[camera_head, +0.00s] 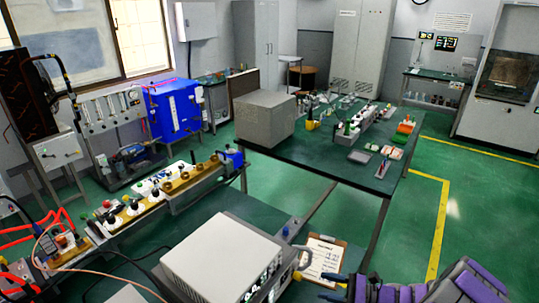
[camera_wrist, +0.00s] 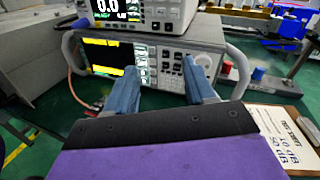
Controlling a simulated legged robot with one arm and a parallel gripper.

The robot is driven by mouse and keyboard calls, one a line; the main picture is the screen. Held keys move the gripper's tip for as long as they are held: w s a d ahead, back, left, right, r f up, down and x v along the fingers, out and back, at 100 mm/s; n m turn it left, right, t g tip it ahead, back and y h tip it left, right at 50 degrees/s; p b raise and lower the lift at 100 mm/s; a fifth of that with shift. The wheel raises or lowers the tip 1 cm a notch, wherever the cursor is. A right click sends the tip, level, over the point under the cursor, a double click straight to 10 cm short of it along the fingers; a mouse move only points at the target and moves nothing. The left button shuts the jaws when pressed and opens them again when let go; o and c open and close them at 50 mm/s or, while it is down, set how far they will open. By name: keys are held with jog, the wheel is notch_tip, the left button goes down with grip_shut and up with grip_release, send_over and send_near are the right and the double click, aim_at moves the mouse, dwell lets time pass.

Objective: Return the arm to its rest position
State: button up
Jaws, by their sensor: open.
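My gripper (camera_head: 328,287) shows at the lower right of the head view, with purple and grey arm parts behind it. In the wrist view, its two blue fingers (camera_wrist: 160,92) stand apart with nothing between them. They point toward the front of a grey instrument (camera_wrist: 172,68) with a screen, buttons and side handles. The head view shows a pale instrument casing (camera_head: 222,258) on the near bench, left of my gripper. I cannot tell whether the fingertips touch the instrument.
A clipboard (camera_head: 322,258) with paper lies close to my gripper and the bench edge. A second display unit (camera_wrist: 128,12) sits atop the instrument. Another bench (camera_head: 335,160) with a grey box (camera_head: 265,117) stands behind. Green floor (camera_head: 420,205) at right is open.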

jog(key=s+a+r+n+g+h, duration=0.5)
jog(key=s+a+r+n+g, duration=0.5)
jog(key=s+a+r+n, duration=0.45)
jog(key=s+d+r+n+t+h, duration=0.1)
jog(key=s+d+r+h, duration=0.1)
jog(key=s, duration=0.4)
jog(key=s+d+r+n+t+h, duration=0.1)
jog(key=s+d+r+n+h, duration=0.1)
jog(key=s+d+h, duration=0.2)
jog(key=s+d+r+n+t+h, duration=0.1)
jog(key=s+d+r+n+h, duration=0.1)
jog(key=s+h, duration=0.4)
jog(key=s+d+r, duration=0.1)
jog(key=s, duration=0.2)
jog(key=shift+d, duration=0.4)
